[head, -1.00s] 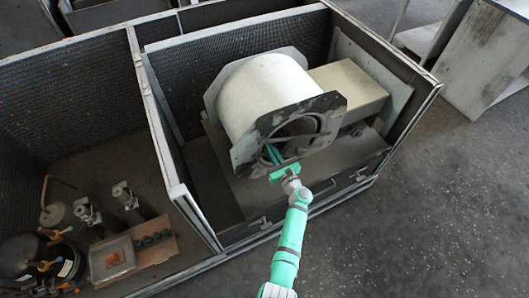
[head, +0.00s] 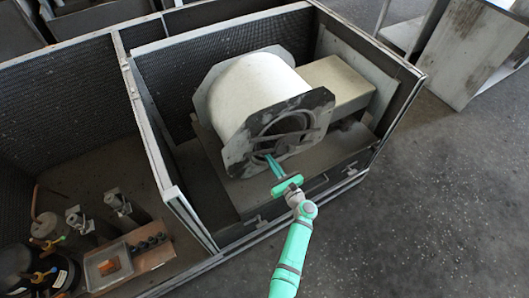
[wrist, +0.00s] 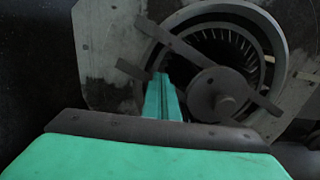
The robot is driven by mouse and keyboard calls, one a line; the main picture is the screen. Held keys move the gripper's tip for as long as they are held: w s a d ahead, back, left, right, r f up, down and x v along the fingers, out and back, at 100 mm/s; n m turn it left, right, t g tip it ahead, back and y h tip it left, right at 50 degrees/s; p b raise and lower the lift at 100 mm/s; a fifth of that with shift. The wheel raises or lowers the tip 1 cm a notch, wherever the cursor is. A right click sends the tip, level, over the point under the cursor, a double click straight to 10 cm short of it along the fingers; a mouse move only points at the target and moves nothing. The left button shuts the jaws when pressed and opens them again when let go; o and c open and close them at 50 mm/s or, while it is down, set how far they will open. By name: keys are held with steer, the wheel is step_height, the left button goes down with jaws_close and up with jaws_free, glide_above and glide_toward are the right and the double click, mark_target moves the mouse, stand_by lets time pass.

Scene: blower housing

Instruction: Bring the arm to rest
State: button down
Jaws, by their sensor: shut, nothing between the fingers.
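My gripper (head: 270,160) is green and shut, with nothing held. In the head view its fingers point at the lower part of the round inlet of the cream blower housing (head: 247,90). In the wrist view the shut fingers (wrist: 162,90) overlap the lower left of the inlet ring (wrist: 235,45), left of the dark round hub (wrist: 215,93). I cannot tell whether the fingertips touch the inlet or stand just in front of it. My arm comes up from the bottom of the head view over the cabinet's front edge.
The blower sits in an open metal cabinet with a divider wall (head: 150,140) on its left. The left bay holds pipes, a dark compressor (head: 35,270) and a small tray (head: 108,265). The grey floor (head: 430,210) at right is clear. A metal box (head: 475,50) stands at upper right.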

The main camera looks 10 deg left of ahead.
steer(key=v, duration=0.6)
steer(key=shift+w+d, duration=0.1)
steer(key=shift+w, duration=0.1)
steer(key=shift+d, duration=0.1)
steer(key=s+f+n+g+h, duration=0.1)
steer(key=s+f+n+h, duration=0.3)
steer(key=s+f, duration=0.65)
steer(key=s+d+n+g+h, duration=0.1)
steer(key=s+d+n+h, duration=0.2)
steer(key=s, duration=0.5)
steer(key=s+n+h, duration=0.2)
steer(key=s+n, duration=0.2)
steer(key=s, duration=0.4)
steer(key=s+d+r+n+t+h, duration=0.1)
steer(key=s+r+n, duration=0.4)
steer(key=r, duration=0.4)
steer(key=s+d+r+n+t+h, duration=0.1)
steer(key=s+r+n, duration=0.4)
steer(key=r, duration=0.4)
steer(key=s+d+r+n+t+h, duration=0.1)
steer(key=s+r+n+t, duration=0.1)
steer(key=s+r+n, duration=0.3)
step_height(320, 180, up, 4)
steer(key=shift+s+n, duration=0.2)
steer(key=shift+n, duration=0.7)
